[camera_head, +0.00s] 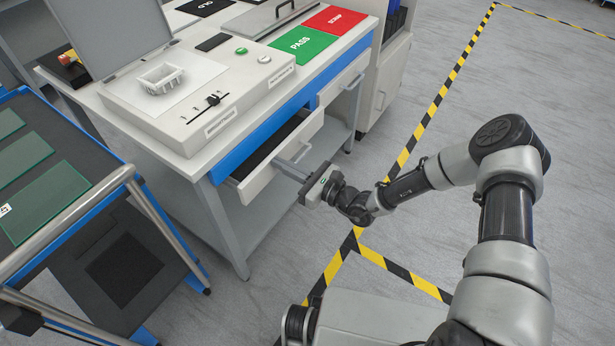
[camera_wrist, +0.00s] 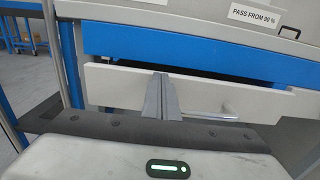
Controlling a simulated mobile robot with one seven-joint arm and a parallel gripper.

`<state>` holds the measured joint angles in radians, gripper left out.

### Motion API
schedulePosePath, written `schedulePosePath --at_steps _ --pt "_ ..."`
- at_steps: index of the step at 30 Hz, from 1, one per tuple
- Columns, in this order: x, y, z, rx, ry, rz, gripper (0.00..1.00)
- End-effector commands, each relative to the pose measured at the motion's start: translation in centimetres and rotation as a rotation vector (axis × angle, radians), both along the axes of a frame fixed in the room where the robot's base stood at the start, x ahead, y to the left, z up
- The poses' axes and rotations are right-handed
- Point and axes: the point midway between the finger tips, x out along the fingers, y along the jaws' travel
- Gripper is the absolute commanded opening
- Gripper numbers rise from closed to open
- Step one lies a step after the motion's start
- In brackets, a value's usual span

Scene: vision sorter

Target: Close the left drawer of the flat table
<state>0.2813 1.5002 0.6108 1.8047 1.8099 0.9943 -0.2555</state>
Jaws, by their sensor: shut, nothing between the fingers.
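The left drawer (camera_head: 262,176) of the flat table (camera_head: 222,165) is pulled partly out, and its dark inside shows behind the white front. In the wrist view the drawer front (camera_wrist: 115,88) spans the picture, with a dark gap under the blue rail. Its bar handle (camera_wrist: 215,114) is right of my fingers. My gripper (camera_head: 284,164) is in front of the drawer, its fingers pointing at the front panel. The fingers (camera_wrist: 160,85) are shut together and empty, and overlap the panel in the wrist view. I cannot tell if they touch it.
The right drawer (camera_head: 343,80) sits beside it. A tester with a white basket (camera_head: 160,78) and PASS and SCRAP mats stand on the table. A cart (camera_head: 70,205) with green panels stands close on the left. The floor to the right is clear.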

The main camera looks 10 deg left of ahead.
Motion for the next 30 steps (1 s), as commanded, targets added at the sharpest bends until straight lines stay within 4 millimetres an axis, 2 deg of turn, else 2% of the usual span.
schedulePosePath --at_steps 1,3,10,24,30 --pt "0.3 1.2 0.0 0.002 -0.001 0.003 0.0" --pt "0.7 2.3 -0.1 0.001 0.0 0.002 0.0" --pt "1.5 4.4 0.0 0.0 0.0 0.001 0.0" --pt "1.9 5.0 0.2 0.002 -0.002 -0.002 0.0" --pt "2.1 4.1 0.3 0.002 -0.004 -0.001 0.0"
